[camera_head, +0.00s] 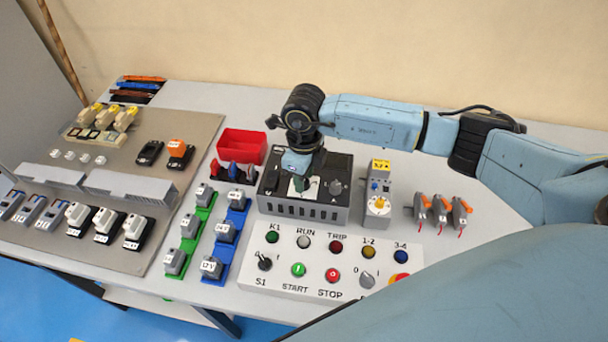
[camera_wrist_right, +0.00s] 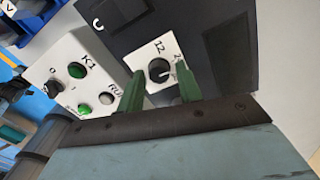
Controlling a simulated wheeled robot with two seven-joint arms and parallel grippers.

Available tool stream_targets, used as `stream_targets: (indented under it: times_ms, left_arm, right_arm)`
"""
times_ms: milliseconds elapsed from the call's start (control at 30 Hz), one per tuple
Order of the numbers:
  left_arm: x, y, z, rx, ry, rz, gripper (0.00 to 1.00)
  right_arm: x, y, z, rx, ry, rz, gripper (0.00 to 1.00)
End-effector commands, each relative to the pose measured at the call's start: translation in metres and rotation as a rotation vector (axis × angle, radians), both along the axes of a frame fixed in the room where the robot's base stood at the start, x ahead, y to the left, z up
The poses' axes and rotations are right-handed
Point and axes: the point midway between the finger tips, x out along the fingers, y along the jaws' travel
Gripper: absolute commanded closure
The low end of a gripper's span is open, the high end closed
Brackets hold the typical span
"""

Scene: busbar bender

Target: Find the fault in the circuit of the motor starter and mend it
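My right gripper (camera_head: 299,185) points down over a dark grey box (camera_head: 334,166) with dials. In the right wrist view its two green fingers (camera_wrist_right: 160,74) stand apart, with a black knob (camera_wrist_right: 158,70) on a white plate marked 12 between or just beyond them; contact cannot be told. A white control panel (camera_head: 285,279) in front carries lamps marked K1, RUN, TRIP, 1-2 and 3-4, and S1, START and STOP controls. Several grey blocks stand on green (camera_head: 186,247) and blue (camera_head: 228,243) strips. A grey board (camera_head: 160,206) carries relays and breakers. My left gripper is out of view.
A red bin (camera_head: 242,146) stands behind the strips. A grey unit with a yellow top (camera_head: 379,185) stands right of the box. Several orange-and-grey clips (camera_head: 440,207) lie farther right. Coloured leads (camera_head: 138,88) lie at the back left. Bare tabletop shows behind the bin.

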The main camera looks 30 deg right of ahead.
Motion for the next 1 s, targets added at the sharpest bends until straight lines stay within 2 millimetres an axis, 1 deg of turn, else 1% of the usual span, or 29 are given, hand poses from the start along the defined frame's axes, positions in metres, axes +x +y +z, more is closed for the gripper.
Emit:
stream_targets:
  times_ms: [33, 67, 333, 467, 567, 800, 900, 1000]
  left_arm:
    - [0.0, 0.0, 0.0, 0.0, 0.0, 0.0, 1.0]
    - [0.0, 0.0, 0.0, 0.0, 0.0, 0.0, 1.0]
    - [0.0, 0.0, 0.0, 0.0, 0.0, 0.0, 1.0]
    - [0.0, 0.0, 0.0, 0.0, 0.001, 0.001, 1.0]
    - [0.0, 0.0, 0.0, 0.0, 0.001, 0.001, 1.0]
    - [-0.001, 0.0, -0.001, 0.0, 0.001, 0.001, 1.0]
    - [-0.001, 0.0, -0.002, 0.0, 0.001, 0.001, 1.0]
    - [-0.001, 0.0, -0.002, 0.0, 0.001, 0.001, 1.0]
  right_arm:
    - [0.0, 0.0, 0.0, 0.0, 0.0, 0.0, 0.58]
    - [0.0, 0.0, 0.0, 0.001, 0.001, 0.001, 0.55]
    - [-0.001, 0.001, -0.001, 0.001, 0.002, 0.002, 0.55]
    - [0.0, 0.001, 0.008, 0.002, -0.001, 0.002, 0.55]
    - [0.0, 0.001, 0.024, 0.002, -0.002, 0.002, 0.55]
    - [0.001, 0.001, 0.079, 0.001, -0.005, 0.002, 0.55]
    - [0.0, 0.0, 0.099, 0.001, -0.003, 0.002, 0.55]
    - [0.0, 0.0, 0.115, 0.0, -0.001, 0.001, 0.55]
